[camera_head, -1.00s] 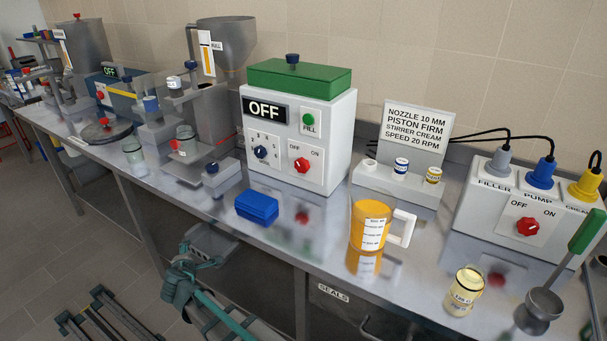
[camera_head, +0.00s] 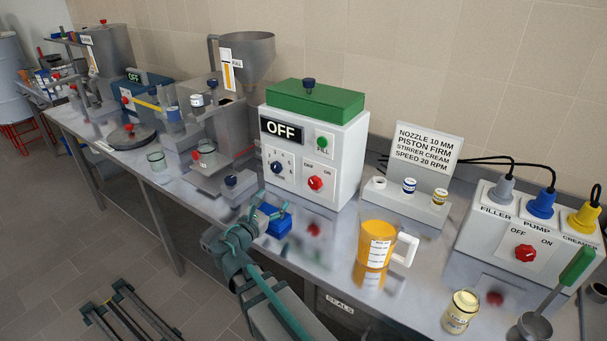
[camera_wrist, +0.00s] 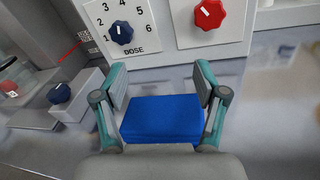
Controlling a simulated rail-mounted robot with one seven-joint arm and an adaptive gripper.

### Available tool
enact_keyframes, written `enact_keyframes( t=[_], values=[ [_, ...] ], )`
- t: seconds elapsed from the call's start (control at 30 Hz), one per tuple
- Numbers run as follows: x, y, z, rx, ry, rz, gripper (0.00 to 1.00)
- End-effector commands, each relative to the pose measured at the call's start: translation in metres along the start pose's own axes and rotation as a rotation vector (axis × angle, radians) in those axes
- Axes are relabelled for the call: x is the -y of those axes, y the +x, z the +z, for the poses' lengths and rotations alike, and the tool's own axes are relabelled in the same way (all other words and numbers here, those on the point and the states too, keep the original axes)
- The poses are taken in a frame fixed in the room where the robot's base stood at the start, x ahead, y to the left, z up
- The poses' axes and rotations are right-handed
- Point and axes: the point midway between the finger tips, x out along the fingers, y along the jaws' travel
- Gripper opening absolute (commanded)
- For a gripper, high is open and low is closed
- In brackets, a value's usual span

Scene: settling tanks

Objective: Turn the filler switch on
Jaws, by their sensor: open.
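The white filler box (camera_head: 345,165) with a green lid stands mid-bench. Its display (camera_head: 282,131) reads OFF. Its red switch knob (camera_head: 315,183), between OFF and ON labels, has its white mark toward OFF. The knob is also at the top of the wrist view (camera_wrist: 209,13). My gripper (camera_head: 262,219) is open, low in front of the box and apart from the knob. In the wrist view its fingers (camera_wrist: 160,90) appear either side of a blue block (camera_wrist: 163,119); I cannot tell whether they touch it.
A blue dose knob (camera_head: 276,168) sits left of the red one. An orange jug (camera_head: 375,246) stands to the right. A plug box (camera_head: 500,244) at the right has another red OFF/ON knob (camera_head: 525,253). A small grey box (camera_head: 238,188) with a blue knob lies left of my gripper.

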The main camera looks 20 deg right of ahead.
Motion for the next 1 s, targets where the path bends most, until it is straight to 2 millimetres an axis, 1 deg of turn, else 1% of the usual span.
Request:
enact_keyframes(
  t=[0.03, 0.1, 0.2, 0.37, 0.8, 0.9, 1.0],
  values=[
    [0.026, 0.005, 0.016, 0.021, -0.053, -0.063, 0.72],
    [0.049, 0.010, 0.022, 0.041, -0.109, -0.123, 0.72],
    [0.064, 0.014, 0.025, 0.055, -0.148, -0.167, 0.72],
    [0.069, 0.027, 0.026, 0.058, -0.157, -0.178, 0.72],
    [0.079, 0.097, 0.031, 0.057, -0.154, -0.176, 0.72],
    [0.081, 0.108, 0.032, 0.057, -0.154, -0.176, 0.72],
    [0.083, 0.115, 0.031, 0.057, -0.153, -0.174, 0.72]
  ],
)
